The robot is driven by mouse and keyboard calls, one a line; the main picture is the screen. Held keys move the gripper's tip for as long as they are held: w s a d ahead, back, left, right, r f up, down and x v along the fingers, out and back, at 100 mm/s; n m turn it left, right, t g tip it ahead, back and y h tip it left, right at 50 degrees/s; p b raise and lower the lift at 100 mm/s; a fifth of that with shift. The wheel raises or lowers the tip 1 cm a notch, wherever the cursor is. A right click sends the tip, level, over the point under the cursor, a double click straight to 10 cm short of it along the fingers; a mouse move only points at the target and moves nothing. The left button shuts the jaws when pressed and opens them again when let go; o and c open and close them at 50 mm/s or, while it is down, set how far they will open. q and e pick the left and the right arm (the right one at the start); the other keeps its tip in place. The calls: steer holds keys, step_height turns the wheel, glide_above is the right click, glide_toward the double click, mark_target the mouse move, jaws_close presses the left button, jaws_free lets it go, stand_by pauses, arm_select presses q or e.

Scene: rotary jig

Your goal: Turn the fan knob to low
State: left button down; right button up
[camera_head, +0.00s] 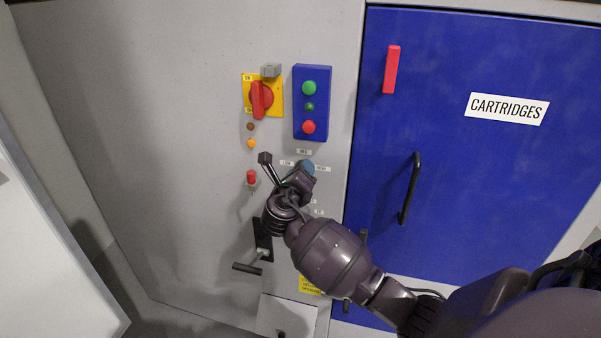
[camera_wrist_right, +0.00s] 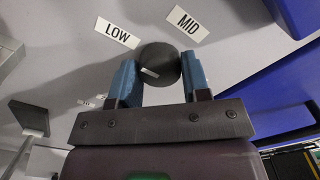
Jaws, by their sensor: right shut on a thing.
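The fan knob (camera_wrist_right: 160,64) is a dark round knob on the grey panel, between the two blue fingers of my right gripper (camera_wrist_right: 160,80). The gripper is shut on it. A short white mark shows on the lower left of the knob's face. The LOW label (camera_wrist_right: 117,32) lies up and left of the knob, and the MID label (camera_wrist_right: 185,22) up and right. In the head view my right gripper (camera_head: 307,167) is at the panel among small labels and hides the knob. My left gripper is not in view.
A red switch on a yellow plate (camera_head: 277,108) and a blue button box (camera_head: 312,100) sit above. A red-capped control (camera_head: 251,177) and a black lever (camera_head: 246,268) are left of my right arm. The blue door's handle (camera_head: 410,188) projects at right.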

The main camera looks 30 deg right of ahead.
steer(key=o, duration=0.9)
steer(key=v, duration=1)
steer(key=shift+s+a+b, duration=0.2)
steer(key=shift+s+b, duration=0.1)
steer(key=shift+b, duration=0.1)
